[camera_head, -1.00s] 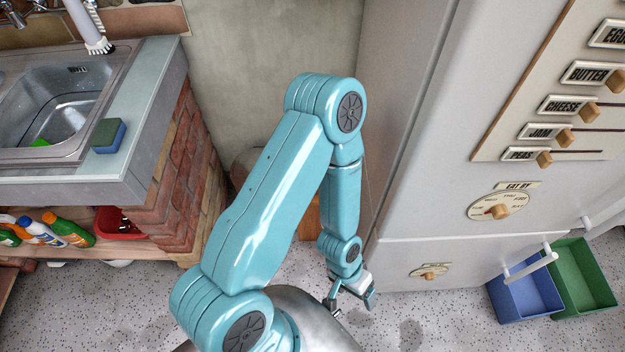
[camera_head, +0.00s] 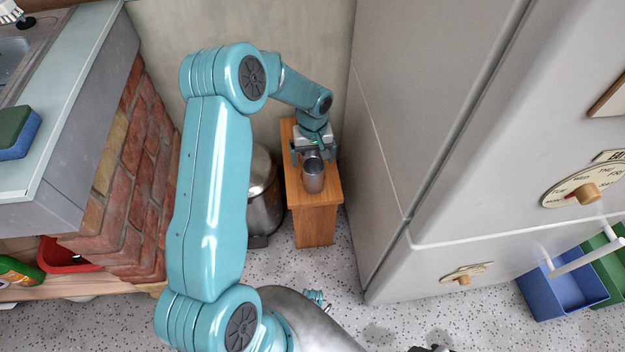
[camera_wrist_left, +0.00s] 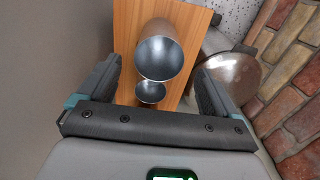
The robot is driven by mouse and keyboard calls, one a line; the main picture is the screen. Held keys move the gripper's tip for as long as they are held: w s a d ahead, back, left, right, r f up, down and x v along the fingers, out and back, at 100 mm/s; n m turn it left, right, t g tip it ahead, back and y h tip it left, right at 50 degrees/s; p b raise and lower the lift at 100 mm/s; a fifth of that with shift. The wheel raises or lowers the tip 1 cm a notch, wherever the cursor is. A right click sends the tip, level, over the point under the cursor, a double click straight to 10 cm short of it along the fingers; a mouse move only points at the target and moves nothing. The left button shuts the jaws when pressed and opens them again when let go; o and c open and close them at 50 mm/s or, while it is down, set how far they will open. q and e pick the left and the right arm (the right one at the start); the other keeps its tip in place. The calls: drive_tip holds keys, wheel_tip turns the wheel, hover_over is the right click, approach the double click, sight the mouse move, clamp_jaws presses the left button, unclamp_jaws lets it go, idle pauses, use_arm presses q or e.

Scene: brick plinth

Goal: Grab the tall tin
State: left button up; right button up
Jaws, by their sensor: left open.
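The tall tin (camera_head: 313,179) is a plain grey metal cylinder standing upright on the near part of a narrow wooden cabinet (camera_head: 316,218). In the left wrist view the tall tin (camera_wrist_left: 161,52) shows its round top, with a smaller, lower tin (camera_wrist_left: 151,93) close beside it. In the head view the gripper hides the smaller tin. My left gripper (camera_head: 312,156) is open just behind the tall tin. In the wrist view its fingers (camera_wrist_left: 158,78) show on either side of both tins, without visible contact.
A metal bin (camera_head: 264,195) stands close left of the cabinet, beside the brick plinth (camera_head: 140,180). The tall pale fridge (camera_head: 420,110) rises close on the right. A wall is behind.

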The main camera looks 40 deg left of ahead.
sight(314, 167)
use_arm(q)
wheel_tip(314, 167, down, 3)
drive_tip(key=shift+d+f, duration=0.15)
drive_tip(key=shift+s+d+f+b, duration=0.1)
drive_tip(key=shift+f+b, duration=0.3)
drive_tip(key=shift+f, duration=0.2)
wheel_tip(314, 167, down, 4)
drive_tip(key=shift+f+b, duration=0.1)
drive_tip(key=shift+b, duration=0.4)
drive_tip(key=shift+c, duration=0.3)
drive_tip(key=c, duration=1)
